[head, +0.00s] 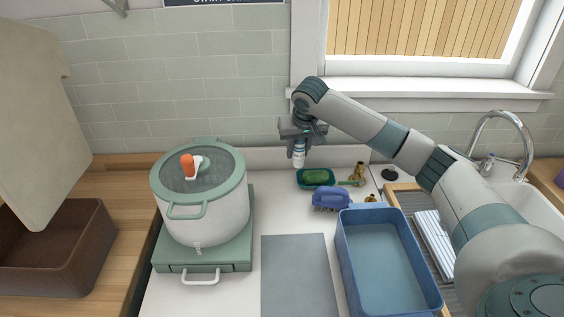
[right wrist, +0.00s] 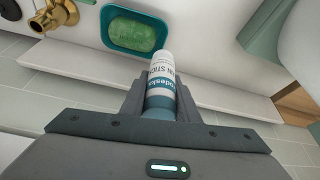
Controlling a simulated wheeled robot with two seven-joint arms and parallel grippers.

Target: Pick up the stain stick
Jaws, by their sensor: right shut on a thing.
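The stain stick (head: 299,155) is a small white tube with a teal band and printed lettering. It hangs upright below my right gripper (head: 298,141) at the back of the counter in the head view. In the right wrist view the stain stick (right wrist: 162,84) sits between the two fingers of my right gripper (right wrist: 160,105), which are shut on it. Its white end points away from the gripper. It appears held above the counter in the head view. My left gripper is not in view.
A green soap in a teal dish (head: 302,184) lies just right of the stick. A purple brush (head: 330,198), brass fittings (head: 358,173) and a blue basin (head: 346,250) are nearby. A white pot (head: 205,225) stands left. A grey mat (head: 297,275) lies in front.

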